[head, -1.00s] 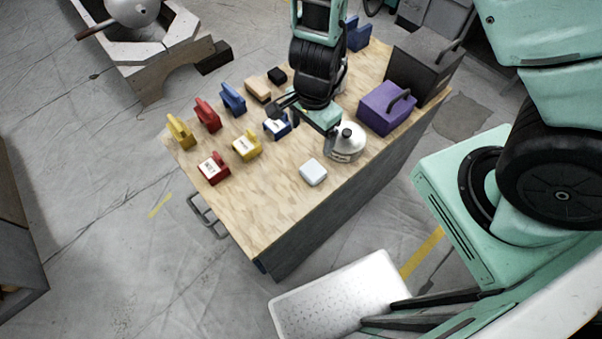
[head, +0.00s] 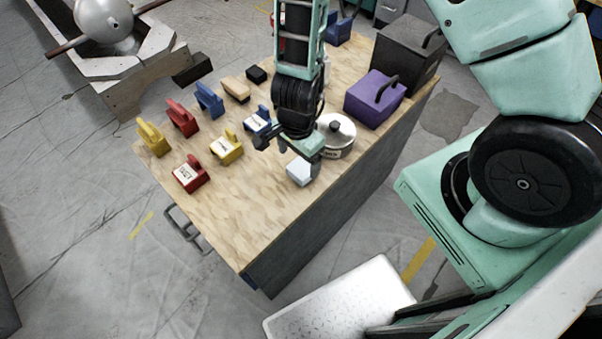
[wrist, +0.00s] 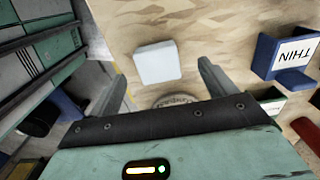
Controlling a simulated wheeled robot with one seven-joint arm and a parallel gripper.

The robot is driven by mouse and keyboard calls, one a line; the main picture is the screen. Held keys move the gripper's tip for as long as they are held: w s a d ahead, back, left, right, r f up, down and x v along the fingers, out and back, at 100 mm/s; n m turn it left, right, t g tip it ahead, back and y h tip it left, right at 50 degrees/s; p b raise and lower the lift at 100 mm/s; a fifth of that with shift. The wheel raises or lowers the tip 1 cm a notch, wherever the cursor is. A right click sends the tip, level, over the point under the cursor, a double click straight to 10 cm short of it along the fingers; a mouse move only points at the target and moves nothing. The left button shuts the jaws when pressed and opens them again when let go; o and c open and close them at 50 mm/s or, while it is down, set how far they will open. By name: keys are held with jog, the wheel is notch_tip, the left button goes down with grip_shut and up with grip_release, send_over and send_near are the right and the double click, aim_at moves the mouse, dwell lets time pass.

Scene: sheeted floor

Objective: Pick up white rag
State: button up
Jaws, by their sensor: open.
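The white rag (head: 300,172) is a small, pale, rounded block-like shape lying on the wooden table top near its long front edge. In the wrist view the rag (wrist: 157,63) lies ahead of the fingertips and between their lines, clear of both. My gripper (head: 289,152) is open and empty, above the table just beside and behind the rag in the head view. In the wrist view the two fingers of my gripper (wrist: 162,82) are spread wide. One finger overlaps the rag's edge in the head view; I cannot tell the exact height gap.
A silver lidded pot (head: 338,138) stands close behind the rag. A purple box (head: 374,104) and a dark box (head: 405,60) are further right. Several coloured holders, including a red one (head: 190,174) and a yellow one (head: 226,147), stand left. The front-left table top (head: 240,220) is bare.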

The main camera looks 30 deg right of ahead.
aim_at(301, 168)
jog(key=f, duration=0.1)
jog(key=f+b, duration=0.1)
jog(key=f, duration=0.1)
jog(key=shift+s+d+f, duration=0.1)
jog(key=shift+d+f, duration=0.25)
jog(key=shift+f, duration=0.7)
jog(key=c, duration=1)
jog(key=shift+c, duration=0.2)
notch_tip(301, 168, up, 10)
jog(key=p, duration=0.4)
jog(key=shift+r, duration=0.1)
